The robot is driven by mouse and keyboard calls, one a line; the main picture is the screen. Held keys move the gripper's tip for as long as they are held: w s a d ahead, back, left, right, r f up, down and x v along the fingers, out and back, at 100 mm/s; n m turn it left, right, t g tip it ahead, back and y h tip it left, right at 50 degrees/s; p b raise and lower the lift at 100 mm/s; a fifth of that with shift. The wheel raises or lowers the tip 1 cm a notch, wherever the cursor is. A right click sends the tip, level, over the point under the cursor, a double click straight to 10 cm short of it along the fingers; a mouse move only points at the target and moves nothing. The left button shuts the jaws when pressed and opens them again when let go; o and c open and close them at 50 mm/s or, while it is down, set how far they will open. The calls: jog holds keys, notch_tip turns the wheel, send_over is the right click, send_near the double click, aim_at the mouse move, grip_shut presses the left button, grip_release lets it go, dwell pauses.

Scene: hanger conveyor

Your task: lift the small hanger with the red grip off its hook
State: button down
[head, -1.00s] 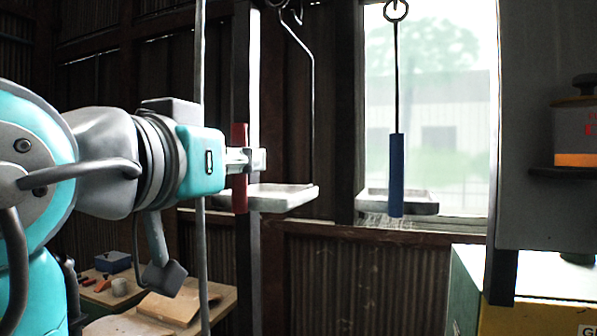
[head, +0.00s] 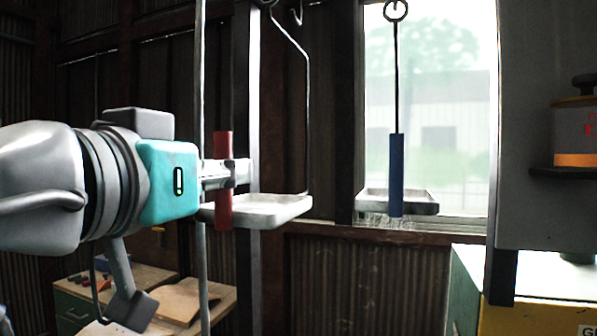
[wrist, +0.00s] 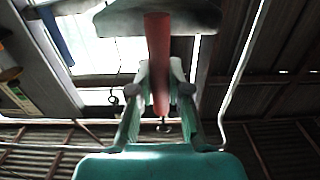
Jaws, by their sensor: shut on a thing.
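The red grip (head: 223,145) stands upright in the middle left of the head view. My gripper (head: 229,173) reaches it from the left and is shut on it around mid-height. In the wrist view the red grip (wrist: 158,55) runs between my two fingers (wrist: 158,98). A thin dark rod rises from the grip to the top of the head view. The upper end of this hanger and its hook are not clearly visible, so I cannot tell whether they touch.
A pale tray (head: 268,209) on a bent wire hangs close behind and right of the red grip. A hanger with a blue grip (head: 396,175) hangs farther right before the window. A pale vertical post (head: 201,90) stands beside my fingers. A workbench (head: 140,280) is below.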

jog(key=shift+s+a+f, duration=0.25)
jog(key=shift+s, duration=0.45)
jog(key=shift+s+a+f, duration=0.2)
jog(key=shift+s, duration=0.45)
